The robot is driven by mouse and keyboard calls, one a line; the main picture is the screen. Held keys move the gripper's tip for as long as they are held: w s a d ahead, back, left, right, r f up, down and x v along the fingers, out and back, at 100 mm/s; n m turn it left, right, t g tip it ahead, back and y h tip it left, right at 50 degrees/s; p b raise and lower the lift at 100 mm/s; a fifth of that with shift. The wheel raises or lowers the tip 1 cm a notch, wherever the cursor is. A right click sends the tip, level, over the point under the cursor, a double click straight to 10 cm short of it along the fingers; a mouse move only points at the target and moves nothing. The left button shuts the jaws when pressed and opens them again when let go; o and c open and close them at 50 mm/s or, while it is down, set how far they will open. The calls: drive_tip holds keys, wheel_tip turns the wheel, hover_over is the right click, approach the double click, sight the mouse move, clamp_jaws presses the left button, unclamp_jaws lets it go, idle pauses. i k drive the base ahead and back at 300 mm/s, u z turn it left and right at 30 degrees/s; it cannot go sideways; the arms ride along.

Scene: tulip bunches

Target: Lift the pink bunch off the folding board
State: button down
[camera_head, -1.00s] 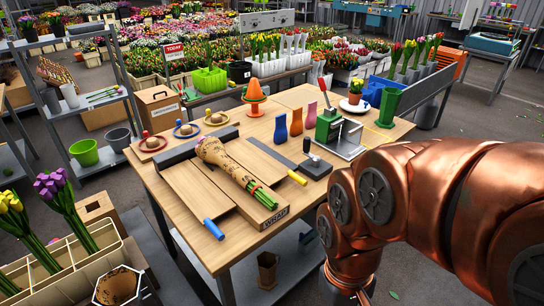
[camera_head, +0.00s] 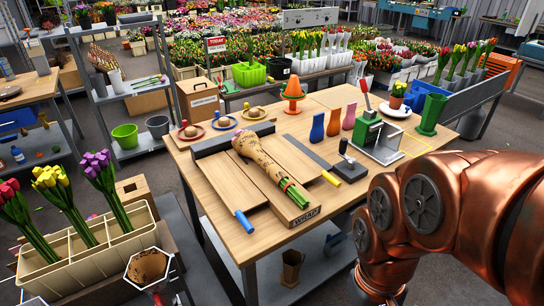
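A bunch wrapped in brown paper (camera_head: 257,155) lies on the wooden folding board (camera_head: 222,193), which is marked WRAP at its front edge. My copper arm fills the right side and runs down past the bottom edge. My gripper is out of view, and nothing of mine touches the bunch.
A cream divided crate (camera_head: 85,262) at lower left holds red, yellow and purple tulips. A white-rimmed hexagonal holder (camera_head: 148,266) stands beside it.

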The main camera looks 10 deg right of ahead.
sight(247, 144)
drive_tip(key=z, duration=1.2)
drive_tip(key=i, duration=1)
drive_tip(key=u, duration=3.35)
